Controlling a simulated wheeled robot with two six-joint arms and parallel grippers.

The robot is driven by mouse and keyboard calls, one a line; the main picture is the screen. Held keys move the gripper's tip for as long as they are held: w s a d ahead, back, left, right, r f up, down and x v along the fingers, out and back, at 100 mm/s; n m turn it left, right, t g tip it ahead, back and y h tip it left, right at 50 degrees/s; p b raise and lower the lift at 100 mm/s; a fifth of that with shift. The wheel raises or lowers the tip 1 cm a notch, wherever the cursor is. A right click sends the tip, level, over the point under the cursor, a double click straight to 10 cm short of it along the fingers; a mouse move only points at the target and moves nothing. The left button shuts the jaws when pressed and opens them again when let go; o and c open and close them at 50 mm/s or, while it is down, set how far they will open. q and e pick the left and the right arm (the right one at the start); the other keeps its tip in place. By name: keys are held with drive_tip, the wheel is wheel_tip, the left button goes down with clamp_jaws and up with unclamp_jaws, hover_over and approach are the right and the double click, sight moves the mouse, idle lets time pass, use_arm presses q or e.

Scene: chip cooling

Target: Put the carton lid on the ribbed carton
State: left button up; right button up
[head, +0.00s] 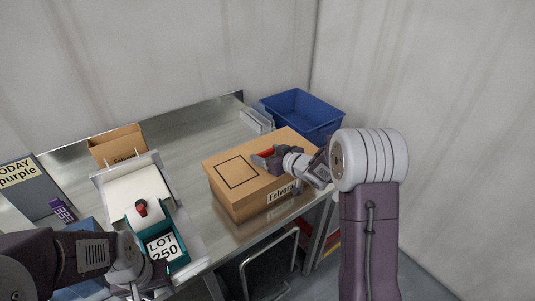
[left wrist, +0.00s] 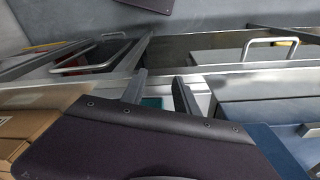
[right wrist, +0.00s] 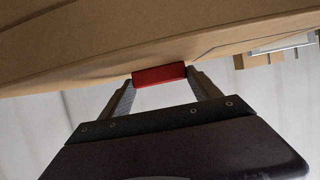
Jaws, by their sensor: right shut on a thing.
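A brown cardboard lid (head: 232,168) with a black square outline and a red grip (head: 264,153) lies over a brown carton (head: 238,202) on the right part of the table. The carton has a printed label on its front. I cannot tell whether the lid is fully seated, and no ribs are clear. My right gripper (head: 272,158) is shut on the red grip, which also shows between its fingers in the right wrist view (right wrist: 160,75). My left gripper (head: 136,289) is open and empty at the table's front left, its fingers apart in the left wrist view (left wrist: 160,92).
A blue bin (head: 303,110) stands behind the carton. A smaller open carton (head: 117,146) stands at the back left. The table's back middle is clear.

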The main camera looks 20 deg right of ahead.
drive_tip(key=shift+f+b, duration=1.1)
drive_tip(key=shift+f, duration=0.35)
drive_tip(key=o, duration=1.5)
drive_tip(key=shift+r, duration=0.1)
drive_tip(key=v, duration=0.9)
drive_tip(key=shift+p, duration=0.35)
